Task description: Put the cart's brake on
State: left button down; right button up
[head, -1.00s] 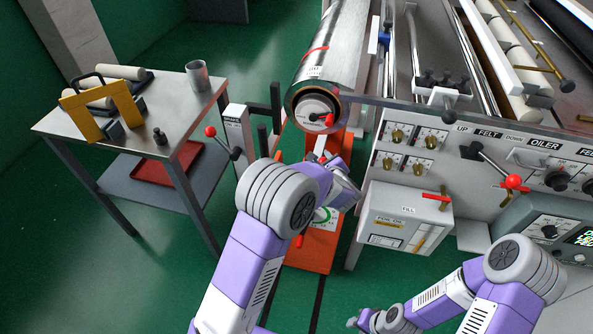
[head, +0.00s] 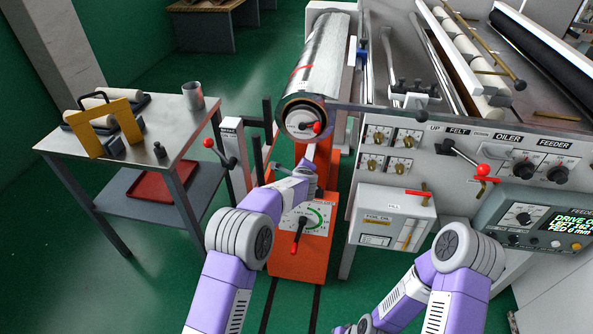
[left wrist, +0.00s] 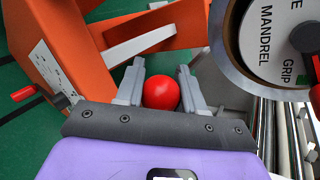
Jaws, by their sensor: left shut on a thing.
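The orange cart (head: 300,262) stands on floor rails under the foil roll (head: 322,62). Its front has a dial plate (head: 318,215) and a red-handled lever (head: 295,246). My left gripper (head: 308,172) is at the cart's upper front, below the roll's mandrel end (head: 301,122). In the left wrist view, my left gripper (left wrist: 160,88) is shut on a red ball knob (left wrist: 160,93); the cart's orange body (left wrist: 55,35) and a pale bar (left wrist: 140,44) lie just beyond. The knob's stem is hidden. My right arm reaches the bottom edge; its fingertips are not visible.
A post with a red-ball lever (head: 209,143) stands left of the cart, beside a steel table (head: 130,160) holding a yellow bracket and a cup. The machine's control panel (head: 475,165) and a white box (head: 393,216) close in on the right.

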pick_arm(q)
jog(key=shift+f, duration=0.2)
jog(key=c, duration=0.7)
grip_release()
jog(key=shift+r, duration=0.1)
jog(key=shift+r, duration=0.1)
jog(key=shift+b+v, duration=0.4)
jog(key=shift+v, duration=3.3)
